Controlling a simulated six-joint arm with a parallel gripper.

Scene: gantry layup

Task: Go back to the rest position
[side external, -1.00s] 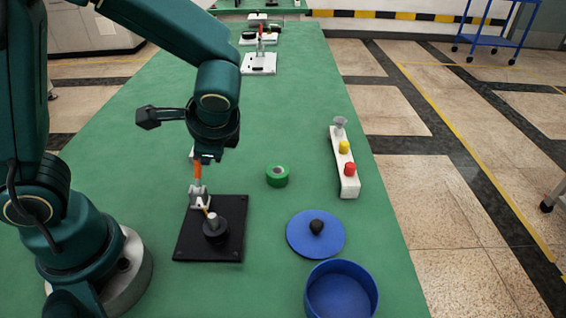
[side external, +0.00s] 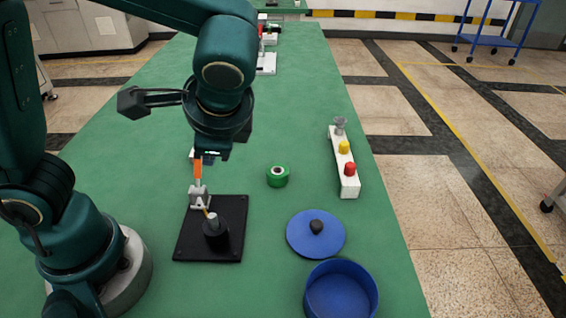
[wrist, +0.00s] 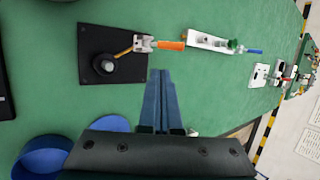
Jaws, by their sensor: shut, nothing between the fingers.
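My gripper (side external: 212,152) hangs fingers-down over the green bench, beside and above the orange handle (side external: 198,171) of a small clamp. In the wrist view, its two blue-grey fingers (wrist: 160,74) lie together with nothing between them. The clamp (side external: 199,197) stands on a black square plate (side external: 184,247), next to a black round part with a grey top (side external: 215,233). The orange handle also shows in the wrist view (wrist: 172,45), apart from the fingertips.
A green roll (side external: 277,177), a white block with red and yellow knobs (side external: 345,165), a blue lid (side external: 300,238) and an open blue bowl (side external: 310,298) sit on the right side of the green bench (side external: 290,110). White-based fixtures stand farther back.

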